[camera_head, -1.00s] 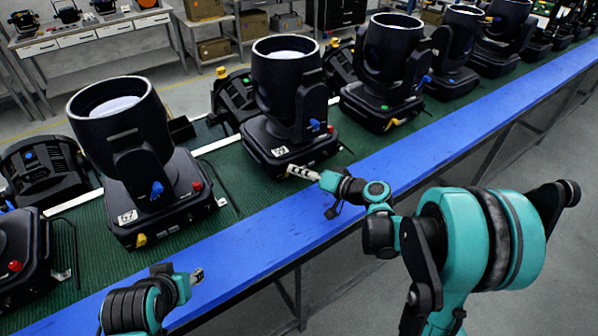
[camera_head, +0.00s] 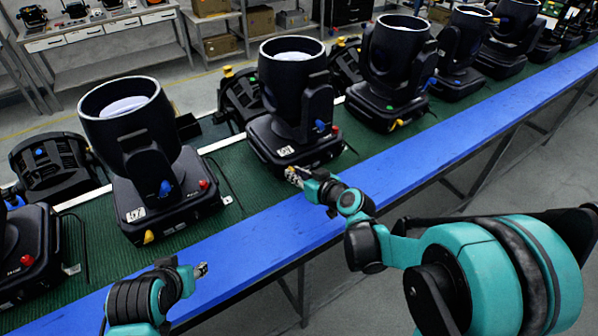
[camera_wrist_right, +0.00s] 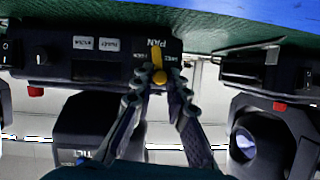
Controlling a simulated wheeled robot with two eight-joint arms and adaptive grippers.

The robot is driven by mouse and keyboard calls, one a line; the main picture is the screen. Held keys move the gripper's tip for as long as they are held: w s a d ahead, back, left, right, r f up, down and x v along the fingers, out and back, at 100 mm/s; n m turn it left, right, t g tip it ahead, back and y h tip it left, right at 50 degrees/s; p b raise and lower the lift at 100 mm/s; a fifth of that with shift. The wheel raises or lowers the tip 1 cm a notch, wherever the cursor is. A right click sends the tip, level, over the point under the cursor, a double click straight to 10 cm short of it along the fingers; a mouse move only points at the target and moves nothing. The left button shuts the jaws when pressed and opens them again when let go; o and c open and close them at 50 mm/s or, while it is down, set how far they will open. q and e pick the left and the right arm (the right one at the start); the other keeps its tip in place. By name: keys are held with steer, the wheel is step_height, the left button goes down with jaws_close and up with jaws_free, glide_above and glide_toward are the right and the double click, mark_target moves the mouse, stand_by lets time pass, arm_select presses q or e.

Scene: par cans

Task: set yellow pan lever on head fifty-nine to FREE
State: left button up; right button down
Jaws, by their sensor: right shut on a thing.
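The moving head at the middle (camera_head: 291,95) stands on the green belt, with a white number label on its base front that is too small to read surely. My right gripper (camera_head: 293,172) is at the front of that base. In the right wrist view, my right gripper (camera_wrist_right: 158,82) is shut on the yellow pan lever (camera_wrist_right: 155,60), under an upside-down PAN mark. Small white words flank the lever; I cannot read them surely. The fingers hide part of the lever. My left gripper (camera_head: 202,270) hangs over the blue rail, away from the heads; its jaw state is unclear.
Another head (camera_head: 130,130) with a yellow lever (camera_head: 149,237) stands to the left. More heads line the belt to the right. The blue rail (camera_head: 400,160) runs along the front. A black cable lies beside the middle head.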

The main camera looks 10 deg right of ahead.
steer(key=shift+s+a+f+n+t+h+b, duration=0.15)
steer(key=shift+a+n+h, duration=0.2)
steer(key=shift+n, duration=0.25)
steer(key=shift+s+a+f+n+t+h+b, duration=0.15)
steer(key=shift+a+n+h, duration=0.1)
steer(key=shift+n+h, duration=0.3)
steer(key=c, duration=1.5)
jaws_free()
steer(key=shift+r, duration=0.1)
steer(key=shift+s, duration=0.1)
steer(key=v, duration=1.1)
steer(key=shift+s+d+r, duration=0.15)
steer(key=shift+s, duration=0.2)
